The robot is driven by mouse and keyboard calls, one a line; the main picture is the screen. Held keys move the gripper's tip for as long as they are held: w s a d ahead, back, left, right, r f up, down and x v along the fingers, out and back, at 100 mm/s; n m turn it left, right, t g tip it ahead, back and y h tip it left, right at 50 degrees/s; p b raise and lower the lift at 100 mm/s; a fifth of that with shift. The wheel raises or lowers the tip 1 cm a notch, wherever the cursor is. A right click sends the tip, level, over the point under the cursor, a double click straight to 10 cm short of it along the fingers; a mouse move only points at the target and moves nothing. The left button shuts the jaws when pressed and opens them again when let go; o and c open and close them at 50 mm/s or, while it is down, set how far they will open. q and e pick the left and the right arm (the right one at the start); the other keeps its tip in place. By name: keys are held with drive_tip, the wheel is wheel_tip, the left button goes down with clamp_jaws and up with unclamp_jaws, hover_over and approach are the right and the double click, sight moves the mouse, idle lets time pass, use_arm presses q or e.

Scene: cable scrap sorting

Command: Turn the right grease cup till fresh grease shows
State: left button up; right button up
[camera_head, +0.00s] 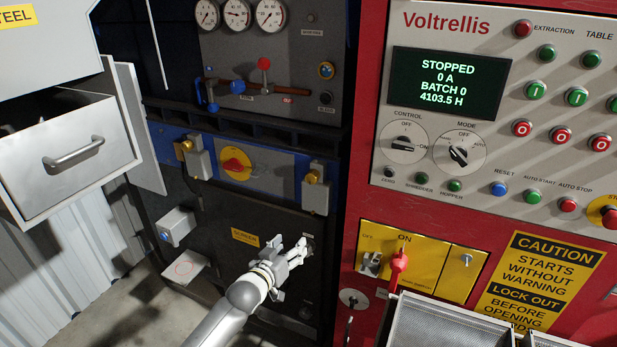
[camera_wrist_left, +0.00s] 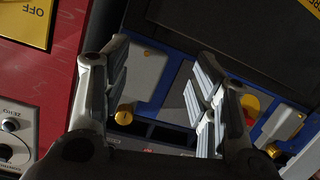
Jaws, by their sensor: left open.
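The right grease cup (camera_head: 313,177) is a brass cap on a grey block at the right end of the blue strip. In the left wrist view the picture is turned over, and the cup (camera_wrist_left: 124,117) shows near the left finger. My left gripper (camera_head: 289,251) is open and empty, in front of the dark panel and below the right cup in the head view. It appears apart from the cup. The other grease cup (camera_head: 186,146) sits on the left block. Whether grease shows at either cup is too small to tell. My right gripper is out of view.
A red-and-yellow rotary switch (camera_head: 236,165) sits between the two cups. The red control cabinet (camera_head: 352,250) stands close on the right, with a red-handled lever (camera_head: 398,262). A grey box (camera_head: 176,226) juts out lower left. An open metal drawer (camera_head: 60,185) protrudes at left.

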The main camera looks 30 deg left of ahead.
sight(311, 180)
use_arm(q)
wheel_tip(311, 180, up, 15)
drive_tip(key=w+t, duration=0.2)
drive_tip(key=t, duration=0.1)
drive_tip(key=w+p, duration=0.1)
drive_tip(key=w, duration=0.2)
drive_tip(key=w+p, duration=0.1)
drive_tip(key=w, duration=0.3)
drive_tip(key=w+p, duration=0.1)
drive_tip(key=w, duration=0.2)
drive_tip(key=shift+w+a+f, duration=0.25)
drive_tip(key=shift+f, duration=0.05)
drive_tip(key=c, duration=1)
drive_tip(key=m+b, duration=0.1)
drive_tip(key=m, duration=0.4)
drive_tip(key=m+b, duration=0.1)
drive_tip(key=m, duration=0.5)
drive_tip(key=shift+d, duration=0.1)
drive_tip(key=shift+m, duration=0.3)
